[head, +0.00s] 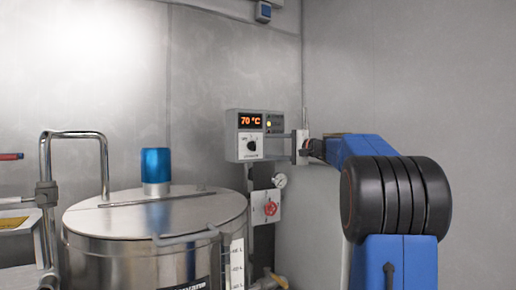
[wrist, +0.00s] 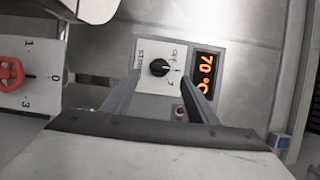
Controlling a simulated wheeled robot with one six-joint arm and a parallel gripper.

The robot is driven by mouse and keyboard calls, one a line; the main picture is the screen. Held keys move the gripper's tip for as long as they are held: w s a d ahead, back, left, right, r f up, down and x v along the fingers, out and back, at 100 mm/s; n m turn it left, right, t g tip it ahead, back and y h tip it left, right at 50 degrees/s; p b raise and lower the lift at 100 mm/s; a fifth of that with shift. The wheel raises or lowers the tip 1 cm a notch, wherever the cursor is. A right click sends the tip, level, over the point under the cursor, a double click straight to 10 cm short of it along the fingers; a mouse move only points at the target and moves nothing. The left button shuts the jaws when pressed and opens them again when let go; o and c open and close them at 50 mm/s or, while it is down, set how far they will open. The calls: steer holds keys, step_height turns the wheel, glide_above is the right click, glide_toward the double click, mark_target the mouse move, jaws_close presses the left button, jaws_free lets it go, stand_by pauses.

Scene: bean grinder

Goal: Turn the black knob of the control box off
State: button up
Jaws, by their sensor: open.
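The control box (head: 233,123) hangs on the back wall with a lit orange display (head: 251,121) reading 70 °C. Its black knob (head: 252,146) sits on a white plate below the display. In the wrist view, turned sideways, the black knob (wrist: 159,67) shows beside the display (wrist: 206,74), with small markings around it. I cannot clearly tell which marking its pointer faces. My gripper (wrist: 161,80) is open, its two fingers on either side of the knob in that view, with nothing between them held. In the head view my gripper (head: 268,145) reaches in from the right; contact is unclear.
Below the box is a panel with a red knob (head: 270,208), also in the wrist view (wrist: 10,73), and a pressure gauge (head: 280,180). A steel tank (head: 130,255) with a blue cap (head: 155,165) stands front left. The right wall is bare.

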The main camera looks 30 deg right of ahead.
mark_target(253, 146)
steer(key=x, duration=0.7)
steer(key=shift+w, duration=0.1)
steer(key=c, duration=1.1)
